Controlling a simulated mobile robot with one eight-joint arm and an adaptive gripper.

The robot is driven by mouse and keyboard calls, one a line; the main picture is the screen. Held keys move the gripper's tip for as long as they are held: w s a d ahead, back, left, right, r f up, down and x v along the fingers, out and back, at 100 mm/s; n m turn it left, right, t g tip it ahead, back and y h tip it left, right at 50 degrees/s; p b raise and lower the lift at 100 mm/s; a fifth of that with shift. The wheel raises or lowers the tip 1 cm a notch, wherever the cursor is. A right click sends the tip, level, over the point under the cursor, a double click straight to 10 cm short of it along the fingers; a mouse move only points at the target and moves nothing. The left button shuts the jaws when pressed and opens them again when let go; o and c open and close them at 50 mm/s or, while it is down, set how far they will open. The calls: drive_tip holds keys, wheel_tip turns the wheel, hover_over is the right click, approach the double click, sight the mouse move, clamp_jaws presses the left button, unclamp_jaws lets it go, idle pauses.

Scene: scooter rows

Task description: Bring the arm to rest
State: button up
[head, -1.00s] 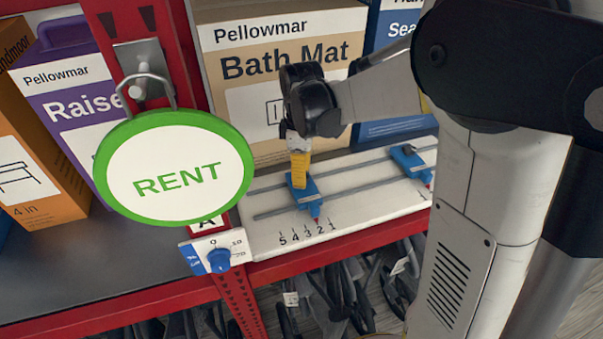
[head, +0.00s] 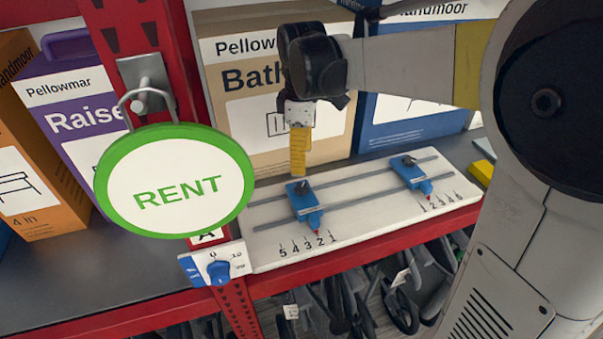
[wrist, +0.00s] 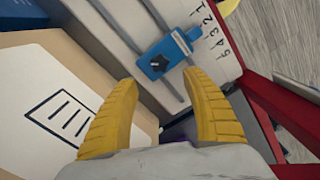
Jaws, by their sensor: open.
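My gripper (head: 299,152) hangs in the upper middle of the head view, with a yellow finger pointing down. It is above the blue slider (head: 304,203) on the left of the white two-rail board (head: 262,239). In the wrist view both yellow fingers of my gripper (wrist: 163,112) are spread apart with nothing between them. The same blue slider (wrist: 164,52) shows beyond the fingertips, apart from them. Its red pointer is near marks 2 and 3 in the head view.
A second blue slider (head: 411,172) sits at right on the board. A round green RENT sign (head: 176,184) hangs at left on a red post. Pellowmar boxes, including Bath Mat (head: 268,133), stand close behind my gripper. A blue dial (head: 218,271) is on the shelf edge.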

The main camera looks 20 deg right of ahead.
wheel_tip(320, 180, up, 2)
drive_tip(key=shift+r, duration=0.25)
drive_tip(key=s+f+m+t+b, duration=0.1)
drive_tip(key=s+f+m+b, duration=0.1)
drive_tip(key=s, duration=0.1)
drive_tip(key=s+f+m+t+b, duration=0.1)
drive_tip(key=s+m+b, duration=0.1)
drive_tip(key=s, duration=0.1)
drive_tip(key=s+f+m+t+b, duration=0.1)
drive_tip(key=s+f+m+b, duration=0.1)
drive_tip(key=s, duration=0.1)
drive_tip(key=shift+s+f+t, duration=0.2)
drive_tip(key=shift+f+t, duration=0.1)
drive_tip(key=s+f+m+t+b, duration=0.1)
drive_tip(key=s+f+m, duration=0.1)
drive_tip(key=s+f+m+t+b, duration=0.1)
drive_tip(key=s+f+m+b, duration=0.1)
drive_tip(key=f, duration=0.1)
drive_tip(key=s+f+m+t+b, duration=0.1)
drive_tip(key=s+f+m, duration=0.1)
drive_tip(key=s+f, duration=0.1)
drive_tip(key=shift+d+f+t+b, duration=0.1)
drive_tip(key=shift+t+b, duration=0.2)
drive_tip(key=shift+b, duration=0.1)
drive_tip(key=shift+w, duration=0.1)
